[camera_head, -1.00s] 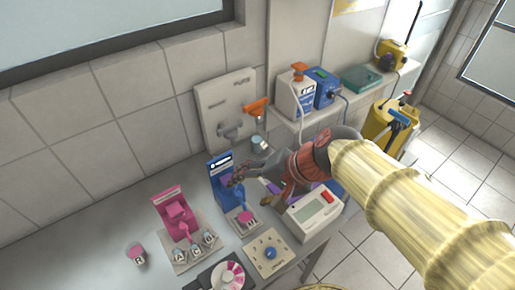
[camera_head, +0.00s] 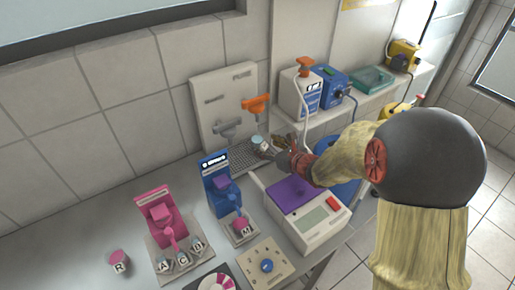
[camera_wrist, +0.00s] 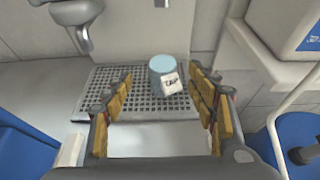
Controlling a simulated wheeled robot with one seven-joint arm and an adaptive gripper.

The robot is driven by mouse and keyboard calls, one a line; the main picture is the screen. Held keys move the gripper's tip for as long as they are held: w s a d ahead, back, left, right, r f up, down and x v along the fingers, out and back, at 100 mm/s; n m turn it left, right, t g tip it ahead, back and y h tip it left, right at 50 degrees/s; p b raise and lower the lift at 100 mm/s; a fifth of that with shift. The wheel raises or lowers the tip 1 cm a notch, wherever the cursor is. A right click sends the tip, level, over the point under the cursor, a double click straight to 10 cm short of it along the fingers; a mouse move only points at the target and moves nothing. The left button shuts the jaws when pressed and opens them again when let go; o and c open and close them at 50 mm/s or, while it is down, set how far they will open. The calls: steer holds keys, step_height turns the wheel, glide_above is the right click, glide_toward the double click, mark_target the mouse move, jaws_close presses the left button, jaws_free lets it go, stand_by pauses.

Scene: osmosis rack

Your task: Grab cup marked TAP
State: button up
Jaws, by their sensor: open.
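The cup marked TAP (camera_wrist: 164,76) is a small grey cup with a light blue top and a white label on its front. It stands upright on a dark perforated grate (camera_wrist: 107,88), and it also shows in the head view (camera_head: 258,142). My gripper (camera_wrist: 168,92) is open, with one yellow-padded finger on the left and one on the right. The cup appears between the fingers and just beyond their tips, nearer the right finger. In the head view my gripper (camera_head: 277,149) is close to the cup at its right. I cannot tell whether they touch.
A grey tap (camera_wrist: 75,22) hangs above the grate at the left. White and blue containers (camera_head: 301,92) stand on the shelf to the right. A scale with a purple plate (camera_head: 296,193), a blue stand (camera_head: 218,183) and a pink stand (camera_head: 160,215) occupy the bench in front.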

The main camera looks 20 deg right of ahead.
mark_target(255, 137)
steer(key=x, duration=0.2)
steer(key=shift+w+f+b, duration=0.25)
steer(key=shift+b, duration=0.15)
steer(key=b+x, duration=0.1)
steer(key=x, duration=0.1)
steer(key=b+x, duration=0.1)
steer(key=x, duration=0.2)
steer(key=shift+w+d+r, duration=0.15)
steer(key=shift+w+r, duration=0.05)
steer(key=c, duration=0.3)
steer(key=c, duration=0.8)
steer(key=shift+c, duration=0.4)
steer(key=shift+r, duration=0.15)
